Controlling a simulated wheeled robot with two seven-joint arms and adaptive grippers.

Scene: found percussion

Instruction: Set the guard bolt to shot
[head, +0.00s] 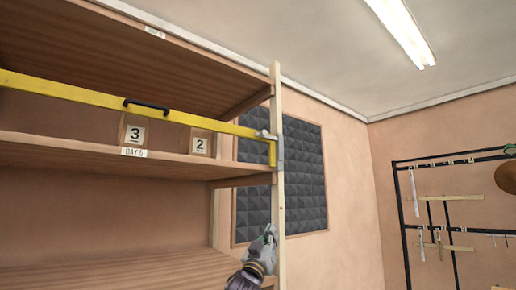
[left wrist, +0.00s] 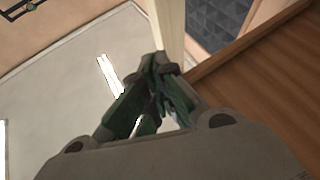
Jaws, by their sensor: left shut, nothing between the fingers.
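A yellow guard bar (head: 205,121) runs across the front of the shelf unit, with a black handle (head: 147,106) on it. At its right end a small grey metal piece, seemingly the guard bolt (head: 265,134), sits beside a grey bracket (head: 280,152) on the pale wooden post (head: 278,205). I cannot tell the bolt's position at this size. My left gripper (head: 270,232) is below the bolt, at the post, apart from the bolt. Its green fingers (left wrist: 160,80) are closed together and empty in the left wrist view. My right gripper is out of view.
Number blocks 3 (head: 134,133) and 2 (head: 201,143) stand on the shelf labelled Bay 5 behind the bar. A dark foam panel (head: 304,180) is on the wall behind the post. A black rack (head: 455,205) with hanging items stands at the right.

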